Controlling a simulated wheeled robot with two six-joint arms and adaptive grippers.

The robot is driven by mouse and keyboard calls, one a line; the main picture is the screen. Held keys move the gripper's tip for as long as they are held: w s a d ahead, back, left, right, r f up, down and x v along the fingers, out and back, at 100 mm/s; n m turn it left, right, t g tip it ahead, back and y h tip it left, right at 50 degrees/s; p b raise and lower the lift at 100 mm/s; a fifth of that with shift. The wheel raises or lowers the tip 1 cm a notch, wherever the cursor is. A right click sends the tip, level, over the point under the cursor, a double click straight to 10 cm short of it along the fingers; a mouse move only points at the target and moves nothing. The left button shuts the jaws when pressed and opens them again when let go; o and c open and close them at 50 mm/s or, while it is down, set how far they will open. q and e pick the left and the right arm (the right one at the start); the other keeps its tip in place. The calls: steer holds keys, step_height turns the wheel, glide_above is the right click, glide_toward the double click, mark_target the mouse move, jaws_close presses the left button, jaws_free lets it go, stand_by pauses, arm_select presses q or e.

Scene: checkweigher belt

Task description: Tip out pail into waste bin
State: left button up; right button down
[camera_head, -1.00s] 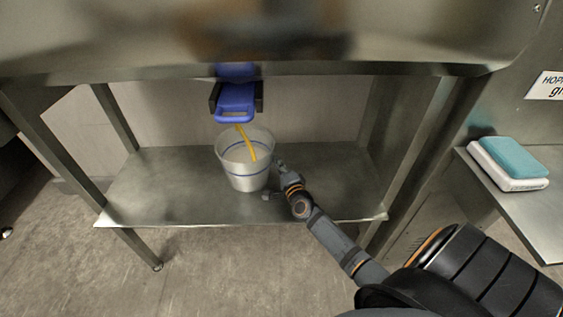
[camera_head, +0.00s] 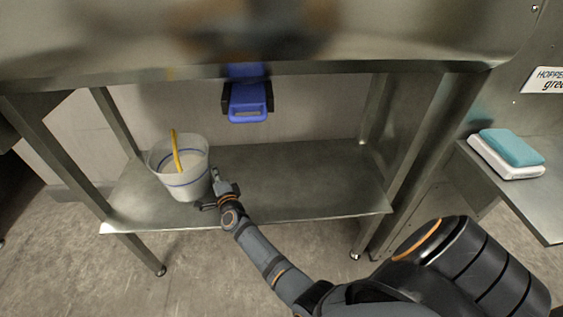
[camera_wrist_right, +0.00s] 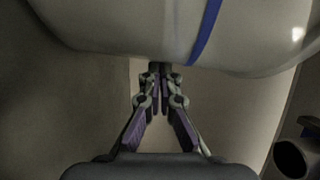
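The pail (camera_head: 181,183) is whitish and translucent, with a blue band and a yellow strip (camera_head: 176,150) rising above its rim. It is over the left part of the steel under-shelf; I cannot tell whether its base touches the shelf. My right gripper (camera_head: 213,188) is at the pail's right side. In the right wrist view, the pale pail wall with its blue band (camera_wrist_right: 206,30) fills the top, and the gripper's fingers (camera_wrist_right: 160,72) close together at it, the tips partly hidden. No waste bin can be made out. My left gripper is not in view.
The shelf (camera_head: 300,185) is bare on its right, with steel legs around it. A blue handled part (camera_head: 247,100) hangs under the tabletop (camera_head: 400,68). A teal-and-white block (camera_head: 508,155) lies on a side ledge at right. The floor in front is open.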

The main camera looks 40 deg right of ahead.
steer(key=shift+d, duration=0.1)
steer(key=shift+r, duration=0.15)
steer(key=shift+r, duration=0.25)
step_height(320, 180, up, 9)
steer(key=shift+r, duration=0.15)
stand_by(0.5)
